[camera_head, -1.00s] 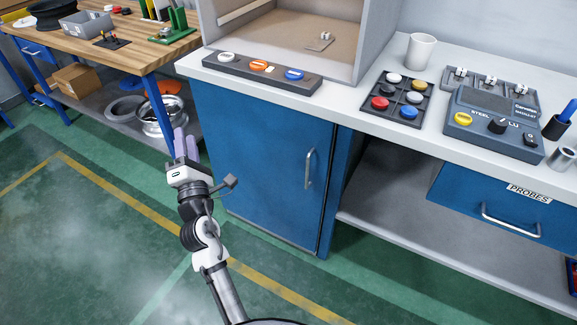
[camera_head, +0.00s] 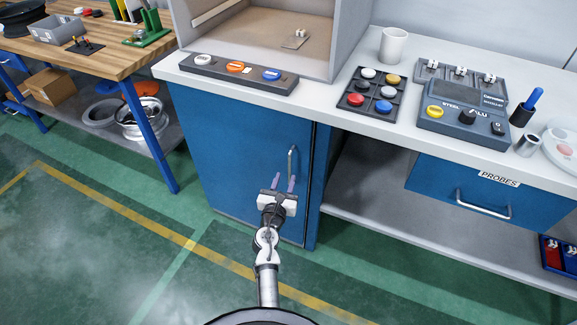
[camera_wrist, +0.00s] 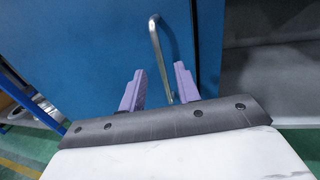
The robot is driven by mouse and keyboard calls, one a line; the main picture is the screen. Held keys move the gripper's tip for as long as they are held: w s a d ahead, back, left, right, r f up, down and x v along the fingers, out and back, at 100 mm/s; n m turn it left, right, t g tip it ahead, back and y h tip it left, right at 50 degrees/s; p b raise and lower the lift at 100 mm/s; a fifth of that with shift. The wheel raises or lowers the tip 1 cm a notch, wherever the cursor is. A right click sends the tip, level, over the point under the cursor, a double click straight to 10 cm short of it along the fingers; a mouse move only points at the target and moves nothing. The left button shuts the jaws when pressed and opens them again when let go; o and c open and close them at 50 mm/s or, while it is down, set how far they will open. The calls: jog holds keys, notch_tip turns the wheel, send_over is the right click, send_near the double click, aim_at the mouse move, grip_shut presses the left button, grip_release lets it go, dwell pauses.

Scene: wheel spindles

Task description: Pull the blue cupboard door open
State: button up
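The blue cupboard door (camera_head: 235,150) is closed under the white worktop. Its vertical metal handle (camera_head: 292,163) is near the door's right edge. My gripper (camera_head: 283,184) is open in front of the door, with its purple fingers pointing at it near the handle's lower part. In the wrist view the handle (camera_wrist: 160,55) runs upright and its lower end shows between the fingertips of my gripper (camera_wrist: 158,88), nearer the right finger. The fingers are apart and not closed on it. I cannot tell whether the handle is fully between them in depth.
An open shelf (camera_head: 370,195) and a blue drawer marked PROBES (camera_head: 470,185) are right of the door. A button bar (camera_head: 240,75) and a control box (camera_head: 465,115) stand on the worktop. A wooden workbench (camera_head: 100,45) is at left. The green floor before the door is clear.

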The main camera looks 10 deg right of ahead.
aim_at(289, 165)
jog(key=x, duration=0.6)
grip_shut()
